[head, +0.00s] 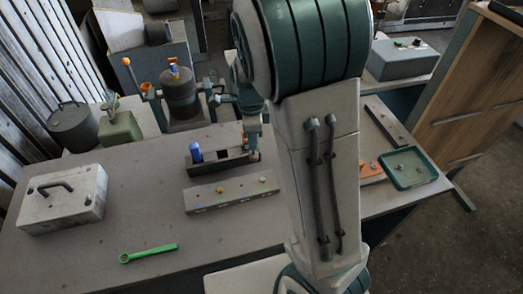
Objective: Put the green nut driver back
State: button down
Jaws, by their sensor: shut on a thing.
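My gripper (252,128) points down over the right end of a dark tool rack (222,164). It is shut on a slim tool, which I take to be the green nut driver; the fingers and the distance hide most of it. I cannot tell whether its tip is inside a rack hole or just above it. A blue-handled driver (195,152) stands upright at the left end of the rack. An orange part shows beside my gripper at the rack's right end.
A grey block with small coloured pieces (232,193) lies in front of the rack. A green ring spanner (148,253) and a pale case (64,199) lie on the table (130,210). A green tray (408,168) is at the right. My arm hides the table's middle right.

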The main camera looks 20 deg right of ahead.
jog(key=w+a+r+n+b, duration=0.2)
jog(key=w+a+r, duration=0.1)
jog(key=w+a, duration=0.65)
notch_tip(320, 180, down, 8)
jog(key=b, duration=0.5)
jog(key=shift+d+f+b, duration=0.25)
jog(key=shift+d+b, duration=0.15)
jog(key=shift+d, duration=0.05)
jog(key=shift+f, duration=0.15)
jog(key=shift+f+b, duration=0.75)
jog(key=shift+f, duration=0.25)
jog(key=shift+f+b, duration=0.8)
jog(key=shift+f, duration=0.35)
